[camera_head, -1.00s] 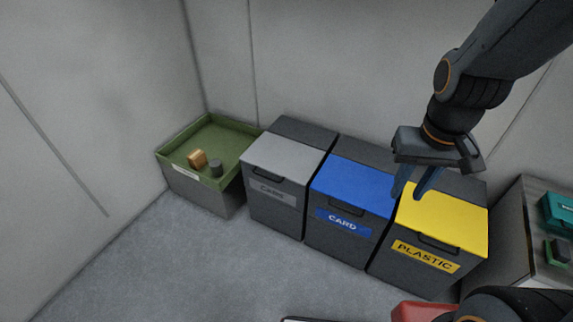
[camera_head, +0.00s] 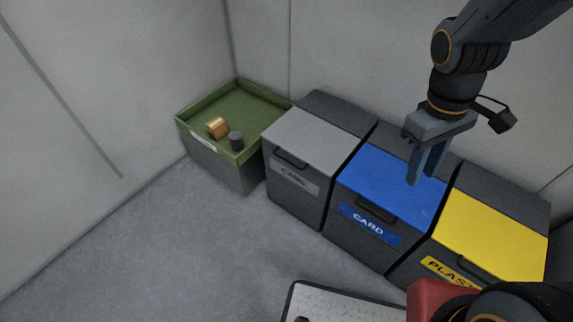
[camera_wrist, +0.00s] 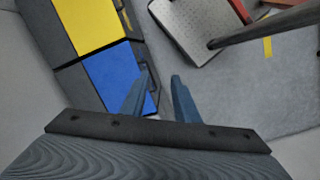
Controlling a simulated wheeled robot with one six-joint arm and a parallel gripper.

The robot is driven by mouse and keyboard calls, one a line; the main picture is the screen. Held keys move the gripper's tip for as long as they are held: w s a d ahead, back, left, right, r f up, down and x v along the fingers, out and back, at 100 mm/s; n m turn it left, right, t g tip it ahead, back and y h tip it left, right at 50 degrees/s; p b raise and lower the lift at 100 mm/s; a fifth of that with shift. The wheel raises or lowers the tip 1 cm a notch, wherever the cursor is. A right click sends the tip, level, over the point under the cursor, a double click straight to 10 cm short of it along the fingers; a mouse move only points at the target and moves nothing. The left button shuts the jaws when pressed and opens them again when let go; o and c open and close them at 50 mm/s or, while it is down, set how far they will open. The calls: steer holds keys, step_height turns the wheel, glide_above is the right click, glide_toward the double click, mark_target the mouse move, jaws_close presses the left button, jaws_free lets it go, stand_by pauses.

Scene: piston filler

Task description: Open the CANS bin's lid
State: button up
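The CANS bin (camera_head: 293,200) stands left of the blue-lidded bin, dark grey with a lighter grey lid (camera_head: 315,140). Its lid is shut, and a dark handle (camera_head: 291,158) sits at the lid's front edge above the CANS label (camera_head: 295,178). My gripper (camera_head: 427,176) hangs fingers down over the blue CARD lid (camera_head: 390,182), to the right of the CANS bin. In the wrist view its two blue fingers (camera_wrist: 159,95) are apart with nothing between them. The CANS bin cannot be made out in the wrist view.
A green tray (camera_head: 182,122) on a grey box holds a tan block (camera_head: 218,127) and a dark cylinder (camera_head: 236,140). The yellow-lidded PLASTIC bin (camera_head: 500,232) stands at right. A metal plate (camera_head: 340,305) lies in front. The floor before the CANS bin is clear.

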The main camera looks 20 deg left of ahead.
steer(key=w+a+f+n+t+h+b, duration=0.1)
steer(key=w+a+f+n+h+b, duration=0.1)
steer(key=w+a+f+n+b, duration=0.4)
steer(key=w+a+f+n+t+h+b, duration=0.2)
steer(key=w+a+f+n+h+b, duration=0.1)
steer(key=f+n+b, duration=0.6)
steer(key=w+a+f+n+t+h+b, duration=0.1)
steer(key=w+a+f+n+h+b, duration=0.1)
steer(key=w+a+f+n+b, duration=0.5)
steer(key=n+t+y+b, duration=0.3)
steer(key=n+t+b, duration=0.8)
steer(key=n+b, duration=0.8)
glide_toward(286, 160)
steer(key=shift+n, duration=0.3)
steer(key=x, duration=1)
steer(key=shift+w+a+f+p, duration=0.1)
steer(key=shift+w+f+p, duration=0.05)
steer(key=shift+f+p, duration=0.15)
steer(key=shift+c, duration=0.4)
jaws_close()
